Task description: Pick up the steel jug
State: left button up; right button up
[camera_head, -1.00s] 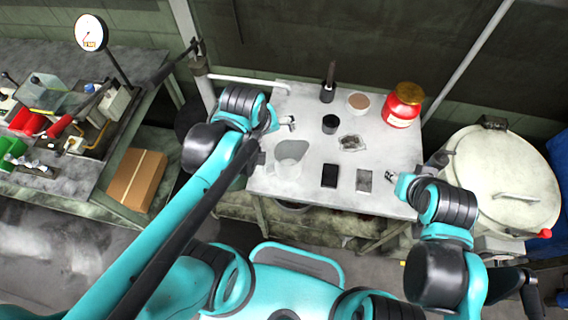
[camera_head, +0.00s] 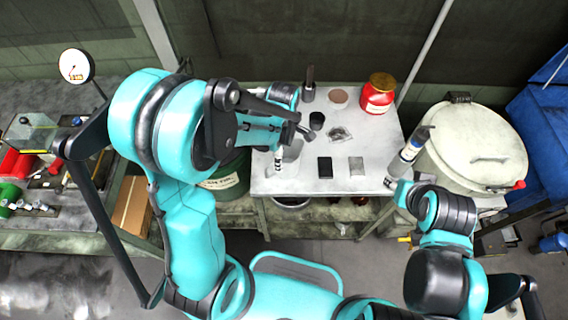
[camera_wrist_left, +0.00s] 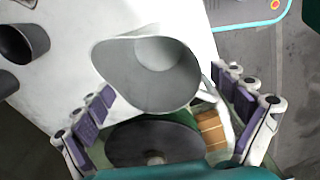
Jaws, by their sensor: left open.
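The steel jug (camera_head: 292,158) stands near the left edge of the grey table, partly hidden by my left arm and gripper in the head view. In the left wrist view the jug (camera_wrist_left: 155,72) shows its wide open mouth, with a lip toward the left. My left gripper (camera_head: 291,146) is open. In the wrist view its fingers (camera_wrist_left: 163,85) spread to either side of the jug's near part, and nothing is held. I cannot tell how far above the jug they are. My right gripper (camera_head: 408,155) is by the table's right edge; its jaws are unclear.
On the table (camera_head: 375,150) are a red jar (camera_head: 378,95), a black cup (camera_head: 316,121), a dark bottle (camera_head: 308,85), a round tin (camera_head: 339,98) and two flat blocks (camera_head: 325,167). A green drum (camera_head: 232,178) stands left; a large pale drum (camera_head: 475,145) stands right.

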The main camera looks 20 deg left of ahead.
aim_at(292, 153)
pick_arm(q)
notch_tip(292, 153, down, 4)
jog(key=shift+f+b, duration=0.2)
jog(key=shift+b, duration=0.55)
jog(key=shift+r, duration=0.1)
jog(key=shift+c, duration=0.2)
jog(key=c, duration=1.3)
jog(key=shift+r, duration=0.15)
